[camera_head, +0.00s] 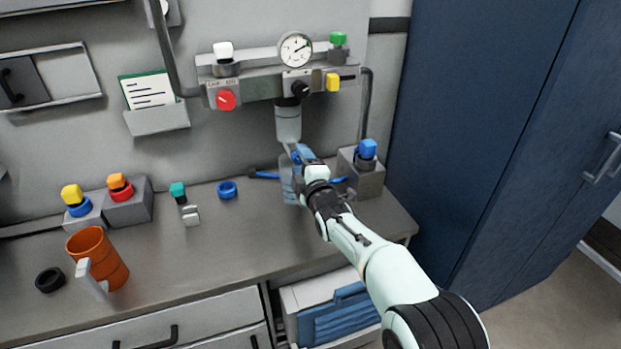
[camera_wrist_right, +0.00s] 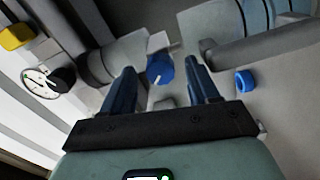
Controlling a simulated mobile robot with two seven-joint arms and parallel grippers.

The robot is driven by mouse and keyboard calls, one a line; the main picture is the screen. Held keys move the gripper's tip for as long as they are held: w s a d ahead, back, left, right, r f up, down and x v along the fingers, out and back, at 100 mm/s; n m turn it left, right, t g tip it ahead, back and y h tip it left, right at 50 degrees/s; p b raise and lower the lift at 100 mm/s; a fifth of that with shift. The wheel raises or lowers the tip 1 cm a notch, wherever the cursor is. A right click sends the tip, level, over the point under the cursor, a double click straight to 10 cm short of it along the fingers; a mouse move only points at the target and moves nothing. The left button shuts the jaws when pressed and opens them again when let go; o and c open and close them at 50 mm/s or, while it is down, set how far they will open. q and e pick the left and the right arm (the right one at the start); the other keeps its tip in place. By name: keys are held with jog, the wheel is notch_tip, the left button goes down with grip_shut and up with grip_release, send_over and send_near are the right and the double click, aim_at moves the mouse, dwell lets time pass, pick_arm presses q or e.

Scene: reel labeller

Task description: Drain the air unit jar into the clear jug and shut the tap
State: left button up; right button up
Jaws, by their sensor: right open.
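The air unit (camera_head: 262,88) is on the wall, with a grey jar (camera_head: 288,124) hanging under it. The clear jug (camera_head: 289,190) stands on the counter below the jar, partly hidden behind my right gripper (camera_head: 302,154). In the right wrist view, my right gripper (camera_wrist_right: 162,72) is open, with a blue tap knob (camera_wrist_right: 160,68) showing between its fingers. I cannot tell whether the fingers touch the knob. The jar (camera_wrist_right: 118,60) and part of the jug (camera_wrist_right: 262,16) also show there. Liquid in the jar cannot be made out. My left gripper is not in view.
A dial gauge (camera_head: 295,49), a red knob (camera_head: 226,100) and a yellow knob (camera_head: 333,82) are on the unit. A grey block with a blue cap (camera_head: 366,151) stands to the right. A blue ring (camera_head: 227,189) and an orange mug (camera_head: 92,252) stand left. The front middle counter is clear.

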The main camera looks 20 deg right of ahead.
jog(key=s+p, duration=0.1)
jog(key=s, duration=1.1)
jog(key=shift+s+d+p, duration=0.2)
jog(key=shift+s+p, duration=0.15)
jog(key=shift+f, duration=0.1)
